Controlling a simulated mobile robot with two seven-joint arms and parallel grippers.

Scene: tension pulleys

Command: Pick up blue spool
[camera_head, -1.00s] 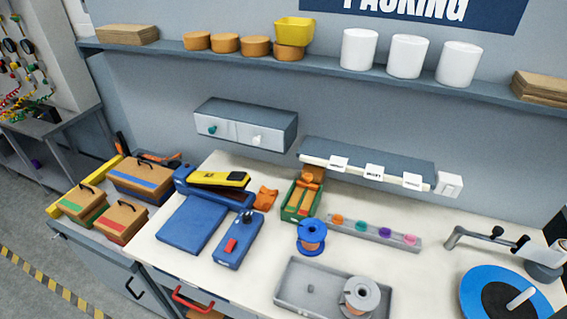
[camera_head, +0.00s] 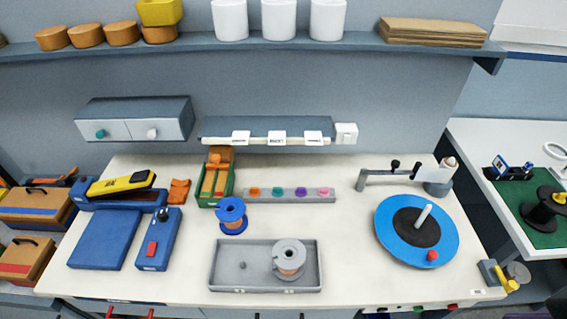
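The blue spool (camera_head: 232,213) stands on the white worktop, just above the grey tray and below the green box. It has blue flanges and a copper-coloured winding. A grey spool (camera_head: 289,257) with a similar copper winding stands in the right part of the grey tray (camera_head: 246,283). Neither of my grippers shows in the head view. Nothing touches the blue spool.
A green box with orange pieces (camera_head: 216,180) and a strip of coloured knobs (camera_head: 289,195) stand behind the spool. A blue device (camera_head: 158,240) is left. A blue turntable (camera_head: 385,233) with a crank arm is right. Bare worktop lies between tray and turntable.

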